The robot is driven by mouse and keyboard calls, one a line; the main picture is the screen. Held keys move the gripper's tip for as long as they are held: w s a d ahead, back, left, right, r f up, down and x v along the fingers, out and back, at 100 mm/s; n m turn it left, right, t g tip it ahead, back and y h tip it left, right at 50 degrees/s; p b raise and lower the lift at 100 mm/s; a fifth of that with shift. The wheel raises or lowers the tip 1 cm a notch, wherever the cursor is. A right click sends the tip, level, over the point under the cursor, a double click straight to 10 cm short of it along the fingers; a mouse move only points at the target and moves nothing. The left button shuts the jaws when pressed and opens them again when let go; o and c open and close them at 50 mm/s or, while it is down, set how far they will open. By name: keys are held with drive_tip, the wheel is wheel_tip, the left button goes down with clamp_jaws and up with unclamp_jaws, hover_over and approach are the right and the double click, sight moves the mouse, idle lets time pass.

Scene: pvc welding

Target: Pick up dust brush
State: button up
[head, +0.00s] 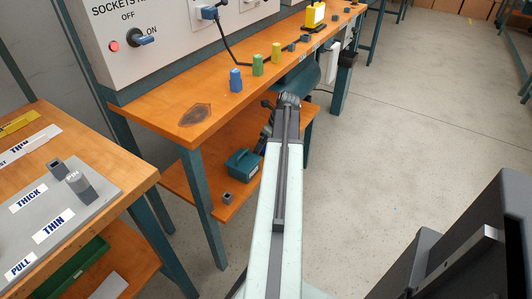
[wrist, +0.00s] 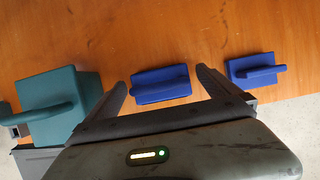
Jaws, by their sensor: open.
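In the wrist view, my gripper (wrist: 162,78) is open and empty over a wooden surface. Between its fingers in the picture is a blue block with a bar-like handle (wrist: 161,84). A similar blue block with a handle (wrist: 252,70) lies to the right, outside the right finger. Either may be the dust brush; bristles do not show, so I cannot tell which. No contact between the fingers and the block shows. In the head view, the arm hides most of the gripper and the blue blocks are not clearly visible.
A teal box with a handle (wrist: 62,105) stands left of the left finger; it also shows on the lower shelf (head: 205,200) in the head view (head: 242,166). A small grey square piece (head: 227,198) lies nearby. The orange bench top (head: 150,95) is above the shelf.

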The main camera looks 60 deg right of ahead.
drive_tip(key=shift+f, duration=0.15)
drive_tip(key=c, duration=1.4)
drive_tip(key=shift+r+p, duration=0.5)
drive_tip(key=shift+p, duration=0.15)
drive_tip(key=shift+c, duration=0.2)
wheel_tip(320, 180, up, 3)
drive_tip(key=p, duration=0.3)
drive_tip(key=shift+r, duration=0.1)
drive_tip(key=s, duration=1.8)
drive_tip(key=shift+f, duration=0.3)
